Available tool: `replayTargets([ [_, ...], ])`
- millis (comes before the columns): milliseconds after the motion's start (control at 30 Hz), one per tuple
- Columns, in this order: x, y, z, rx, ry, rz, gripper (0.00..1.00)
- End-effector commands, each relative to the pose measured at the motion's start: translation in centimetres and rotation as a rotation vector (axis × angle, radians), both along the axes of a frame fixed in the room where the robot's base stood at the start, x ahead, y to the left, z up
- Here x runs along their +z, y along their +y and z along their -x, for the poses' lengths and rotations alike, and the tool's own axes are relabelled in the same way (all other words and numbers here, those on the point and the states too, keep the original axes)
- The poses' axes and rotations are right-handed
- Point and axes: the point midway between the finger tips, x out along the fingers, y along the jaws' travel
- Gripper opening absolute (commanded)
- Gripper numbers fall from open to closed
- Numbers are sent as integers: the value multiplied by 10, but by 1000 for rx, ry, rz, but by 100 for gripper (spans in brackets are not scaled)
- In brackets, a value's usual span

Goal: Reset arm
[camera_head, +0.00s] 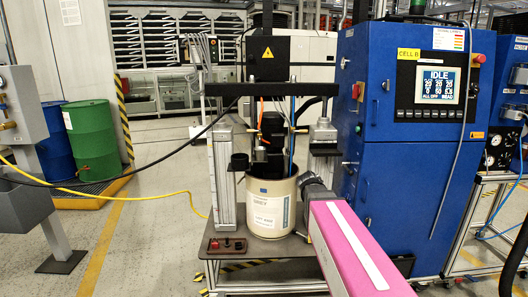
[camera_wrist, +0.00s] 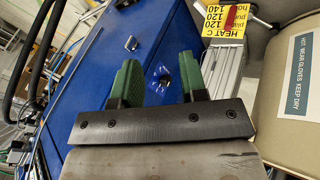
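My gripper (camera_wrist: 158,80) shows in the wrist view as two green fingers on a dark bar. The fingers stand apart with nothing between them, so it is open and empty. Behind them is the blue cabinet, which also shows in the head view (camera_head: 412,190). In the head view my pink arm reaches in from the bottom right, its far end beside the cream drum (camera_head: 270,205) of the drum pump. The fingers cannot be made out in that view. The drum stands upright under the pump's black head (camera_head: 267,60). Its side with a label also shows in the wrist view (camera_wrist: 285,145).
The pump stands on a cart (camera_head: 270,277) with a small red-buttoned control box (camera_head: 226,245). The cabinet's screen (camera_head: 437,85) reads IDLE. A black hose and a yellow cable cross the left side. Green (camera_head: 91,140) and blue drums stand at left.

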Motion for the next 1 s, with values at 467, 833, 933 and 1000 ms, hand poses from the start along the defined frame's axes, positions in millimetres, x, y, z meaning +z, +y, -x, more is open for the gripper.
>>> replayTargets([
  [467,-135,55,105,282,208,-463,39],
  [833,-145,63,115,312,213,-519,39],
  [933,-145,63,115,312,213,-518,39],
  [1000,-145,63,115,311,214,-518,39],
])
